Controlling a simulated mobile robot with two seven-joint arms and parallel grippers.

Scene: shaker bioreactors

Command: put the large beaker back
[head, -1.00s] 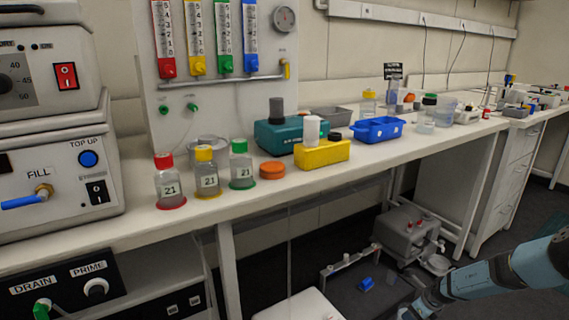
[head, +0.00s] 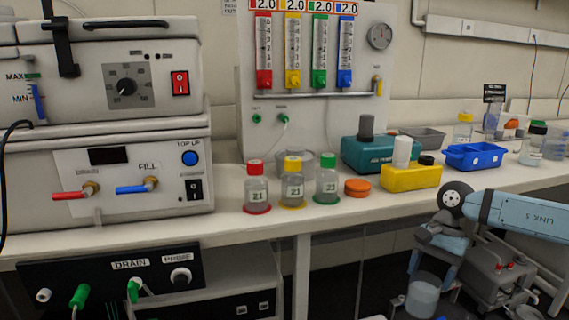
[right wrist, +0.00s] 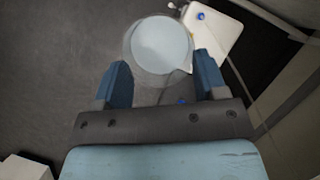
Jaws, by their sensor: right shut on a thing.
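The large beaker (head: 422,299) is clear, with pale contents or a pale base, and hangs low at the bottom right of the head view, in front of the bench and below its top. My right gripper (head: 432,270) is shut on it and holds it from above and behind. In the right wrist view the beaker (right wrist: 160,44) looks round and sits between and just beyond the two blue fingers of the gripper (right wrist: 162,75), with dark floor beneath. My left gripper is in no view.
Three capped bottles (head: 293,190) stand on coloured rings near the bench's front edge. Beside them are an orange lid (head: 357,187), a yellow block (head: 398,181), a teal device (head: 370,155) and a blue tray (head: 472,158). A water bath unit (head: 120,170) fills the left.

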